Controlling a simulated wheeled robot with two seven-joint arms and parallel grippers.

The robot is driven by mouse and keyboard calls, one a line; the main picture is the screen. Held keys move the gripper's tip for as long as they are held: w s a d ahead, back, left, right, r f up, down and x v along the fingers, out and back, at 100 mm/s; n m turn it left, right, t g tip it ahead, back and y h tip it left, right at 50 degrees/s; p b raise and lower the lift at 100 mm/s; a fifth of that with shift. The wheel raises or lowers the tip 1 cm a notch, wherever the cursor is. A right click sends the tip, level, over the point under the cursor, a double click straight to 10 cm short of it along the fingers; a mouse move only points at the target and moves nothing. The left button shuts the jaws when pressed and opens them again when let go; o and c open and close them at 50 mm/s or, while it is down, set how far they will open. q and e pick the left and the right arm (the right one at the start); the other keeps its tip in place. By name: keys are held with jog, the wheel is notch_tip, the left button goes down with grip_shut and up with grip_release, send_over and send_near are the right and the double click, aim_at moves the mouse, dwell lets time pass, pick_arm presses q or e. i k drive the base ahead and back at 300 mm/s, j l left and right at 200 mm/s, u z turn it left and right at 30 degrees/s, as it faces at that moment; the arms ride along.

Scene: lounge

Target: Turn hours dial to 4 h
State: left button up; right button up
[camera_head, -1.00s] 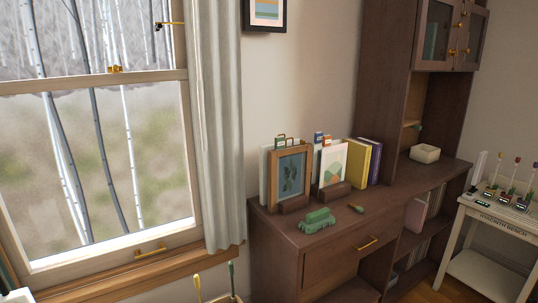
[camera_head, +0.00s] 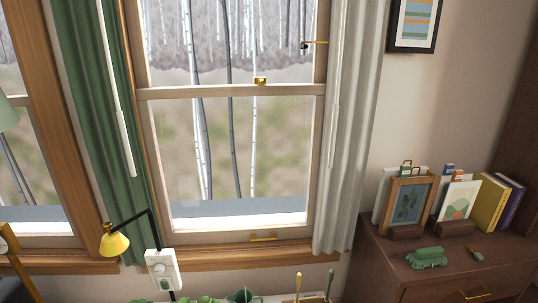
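A small white wall box (camera_head: 161,270) shows at the lower left of the window, below the sill line. It seems to carry a round white knob on its upper part and a small green part below. Any markings are too small to read, so I cannot tell whether this is the hours dial or where it is set. No other dial is clear in view. Neither of my grippers shows in the head view.
A yellow lamp (camera_head: 115,241) on a black arm hangs just left of the box. Green objects (camera_head: 243,296) and upright sticks line the bottom edge.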

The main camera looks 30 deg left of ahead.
aim_at(159, 268)
jog(key=u, duration=0.4)
jog(key=j+u, duration=0.15)
jog(key=u, duration=0.6)
jog(key=j+u, duration=0.15)
jog(key=u, duration=0.25)
jog(key=j, duration=0.55)
jog(key=k+j, duration=0.15)
jog(key=j, duration=0.45)
